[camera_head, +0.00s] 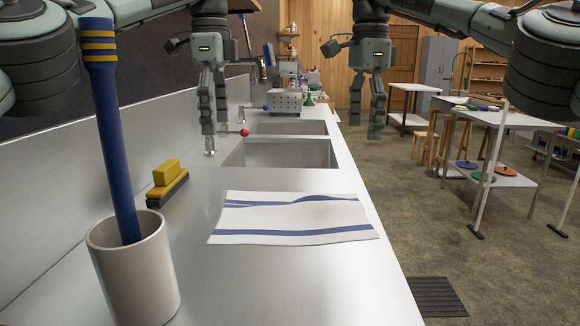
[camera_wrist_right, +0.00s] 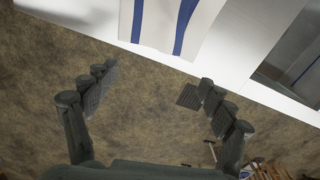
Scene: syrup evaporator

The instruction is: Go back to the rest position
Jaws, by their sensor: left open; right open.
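My left gripper (camera_head: 213,112) hangs pointing down above the steel counter (camera_head: 215,275), near the left side of the sinks. It holds nothing that I can see. My right gripper (camera_head: 366,112) hangs pointing down past the counter's right edge, over the floor. In the right wrist view my right gripper (camera_wrist_right: 148,92) is open and empty, its fingers wide apart with bare floor between them.
A white cloth with blue stripes (camera_head: 290,222) lies on the counter. A beige cup (camera_head: 130,270) holding a blue stick (camera_head: 115,150) stands at the front left. A yellow-topped brush (camera_head: 167,182) lies behind it. Two sinks (camera_head: 280,153) are further back. A table (camera_head: 490,115) stands right.

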